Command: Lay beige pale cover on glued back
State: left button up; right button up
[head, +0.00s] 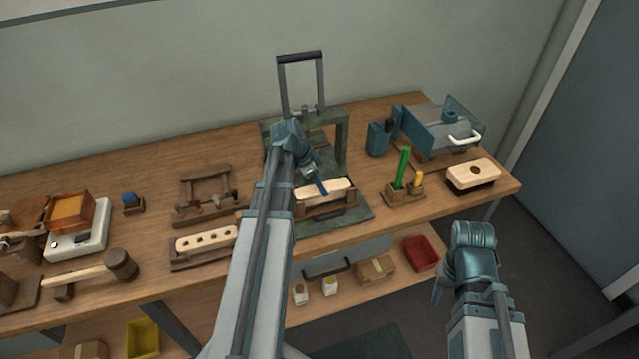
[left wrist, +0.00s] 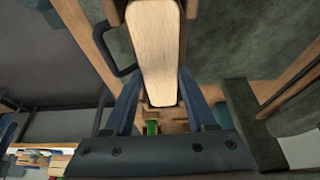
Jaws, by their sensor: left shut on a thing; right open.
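The beige pale cover (head: 338,188) is a plain light-wood slab at the wooden cradle (head: 322,208) on the green press base. My left gripper (head: 320,186) is shut on it from above. In the left wrist view the cover (left wrist: 154,45) runs between the two blue fingers of my left gripper (left wrist: 158,82). The glued back does not show; whatever lies under the cover is hidden, and I cannot tell whether the cover touches it. My right gripper (head: 439,290) is open, low at the right, away from the bench.
The press frame (head: 342,140) with its raised handle (head: 300,57) stands behind the cover. A holder with green and yellow tools (head: 405,193) is close on the right, beside a pale block on a dark base (head: 473,174). A block with holes (head: 206,240) lies left.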

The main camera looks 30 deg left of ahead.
pick_arm(q)
jog(key=shift+f, duration=0.1)
jog(key=o, duration=1.6)
jog(key=shift+c, duration=0.2)
jog(key=shift+p+v, duration=3.7)
jog(key=shift+v, duration=0.35)
jog(key=s+d+n+g+y, duration=0.1)
jog(key=s+d, duration=0.3)
jog(key=d, duration=0.7)
jog(key=s+d+f+n+g+y, duration=0.1)
jog(key=s+d, duration=0.4)
jog(key=d, duration=0.6)
jog(key=s+d+n+g+y, duration=0.1)
jog(key=s+d, duration=0.3)
jog(key=d, duration=0.7)
jog(key=shift+s+f+n+g+y, duration=0.25)
jog(key=shift+f+n+g+y, duration=0.05)
jog(key=shift+n+y, duration=0.4)
